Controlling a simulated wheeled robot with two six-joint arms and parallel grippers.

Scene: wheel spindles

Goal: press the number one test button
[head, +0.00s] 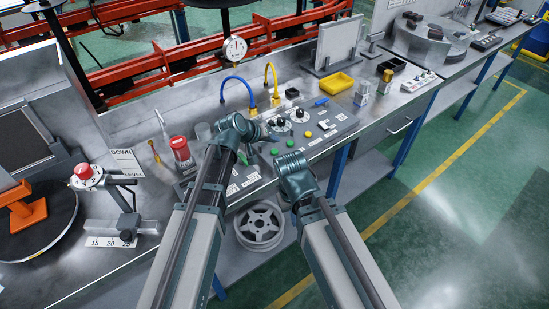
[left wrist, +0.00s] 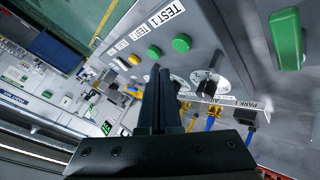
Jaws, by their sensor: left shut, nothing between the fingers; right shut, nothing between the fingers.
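A grey control panel (head: 325,130) carries two green buttons and a yellow one. In the left wrist view, the green button (left wrist: 181,43) stands beside the TEST 1 label (left wrist: 166,13). A second green button (left wrist: 154,52) is beside the TEST 2 label. In the head view, the nearer green button (head: 275,152) is right of my left gripper (head: 262,138). My left gripper is shut and empty; its dark fingers (left wrist: 160,75) appear over the panel just below the buttons. Contact cannot be told. My right gripper (head: 291,162) is shut and empty near the panel's front edge.
Dark knobs (head: 280,123) sit behind the buttons. Blue (head: 236,79) and yellow (head: 270,75) hoses rise at the back. A wheel rim (head: 260,225) lies below the bench.

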